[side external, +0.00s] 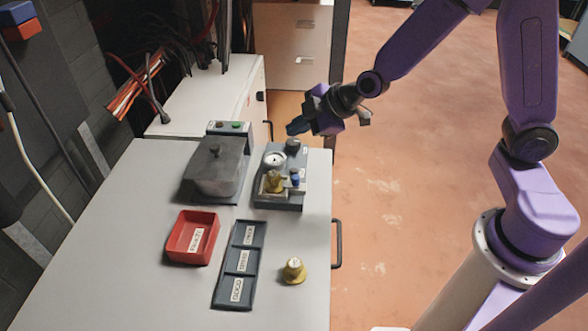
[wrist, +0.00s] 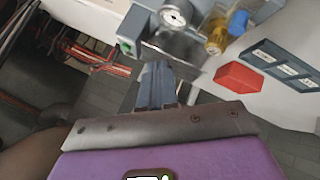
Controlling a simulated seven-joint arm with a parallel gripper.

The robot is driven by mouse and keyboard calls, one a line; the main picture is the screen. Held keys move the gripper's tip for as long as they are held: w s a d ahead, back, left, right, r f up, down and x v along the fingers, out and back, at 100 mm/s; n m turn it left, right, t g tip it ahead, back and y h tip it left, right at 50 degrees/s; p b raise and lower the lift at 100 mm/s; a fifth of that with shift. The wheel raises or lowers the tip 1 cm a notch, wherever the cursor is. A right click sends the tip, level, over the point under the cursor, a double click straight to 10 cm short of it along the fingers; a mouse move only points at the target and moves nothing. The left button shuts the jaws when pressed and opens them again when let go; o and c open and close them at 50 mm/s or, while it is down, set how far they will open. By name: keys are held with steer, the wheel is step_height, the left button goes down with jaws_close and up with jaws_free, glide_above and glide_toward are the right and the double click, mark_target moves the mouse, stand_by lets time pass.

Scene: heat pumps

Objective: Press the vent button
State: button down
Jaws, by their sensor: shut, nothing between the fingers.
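My gripper (side external: 298,126) is shut and empty, held in the air just beyond the back end of the grey test station (side external: 262,200). Its closed fingers also show in the wrist view (wrist: 156,85). The station carries a white dial gauge (side external: 275,161), a dark knob (side external: 293,146), a brass fitting (side external: 274,182) and a small blue button or knob (side external: 295,178). The blue piece also shows in the wrist view (wrist: 238,21), right of the fingertips. A control box (side external: 229,128) with a green button (side external: 236,124) stands behind the lidded box. I cannot read which control is marked vent.
A dark lidded box (side external: 214,172) stands left of the station. A red bin (side external: 193,238), a blue three-compartment tray (side external: 240,262) and a loose brass fitting (side external: 293,271) are nearer the front. The table's right edge is close to the station.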

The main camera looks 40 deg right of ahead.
mark_target(294, 171)
steer(key=shift+f, duration=4.4)
steer(key=shift+f, duration=0.15)
steer(key=shift+f, duration=0.3)
steer(key=shift+f, duration=0.35)
steer(key=shift+r, duration=0.8)
